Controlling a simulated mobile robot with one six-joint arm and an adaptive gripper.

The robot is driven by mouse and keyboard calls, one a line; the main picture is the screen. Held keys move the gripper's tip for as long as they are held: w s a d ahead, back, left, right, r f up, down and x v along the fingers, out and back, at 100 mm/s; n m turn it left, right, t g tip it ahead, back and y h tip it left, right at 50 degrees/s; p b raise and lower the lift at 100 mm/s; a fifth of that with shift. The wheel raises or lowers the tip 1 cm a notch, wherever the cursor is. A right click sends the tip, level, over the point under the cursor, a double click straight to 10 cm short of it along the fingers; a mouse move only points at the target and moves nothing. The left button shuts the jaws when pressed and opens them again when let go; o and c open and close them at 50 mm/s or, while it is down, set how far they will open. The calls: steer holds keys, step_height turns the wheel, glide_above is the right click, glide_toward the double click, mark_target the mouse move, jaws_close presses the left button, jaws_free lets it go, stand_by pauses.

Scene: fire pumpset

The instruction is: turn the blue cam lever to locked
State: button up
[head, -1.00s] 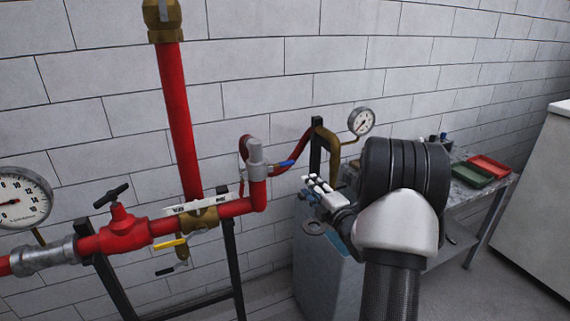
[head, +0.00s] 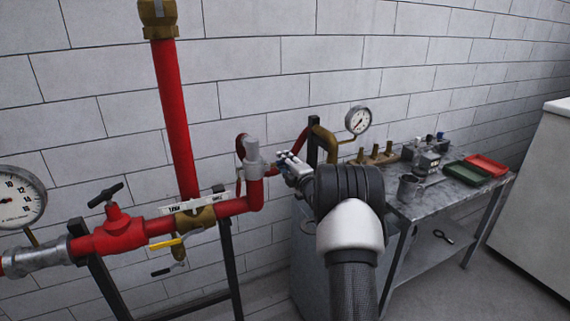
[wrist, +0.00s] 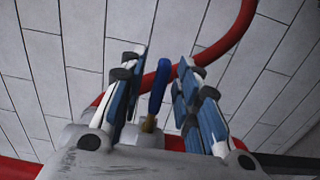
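The blue cam lever (wrist: 158,88) stands up between the two fingers of my gripper (wrist: 158,70) in the wrist view. The lever's lower end meets a brass-coloured part above a grey metal body (wrist: 142,137). In the head view my gripper (head: 284,161) is beside the grey coupling (head: 254,160) on the red pipe and hides the lever there.
A red hose and a brass elbow (head: 328,140) with a gauge (head: 358,120) are close behind my gripper. A red valve (head: 112,231) and a yellow handle (head: 166,243) are to the left. A bench (head: 420,206) with trays and tools stands right.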

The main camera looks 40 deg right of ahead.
jaws_close()
stand_by(0.4)
stand_by(0.4)
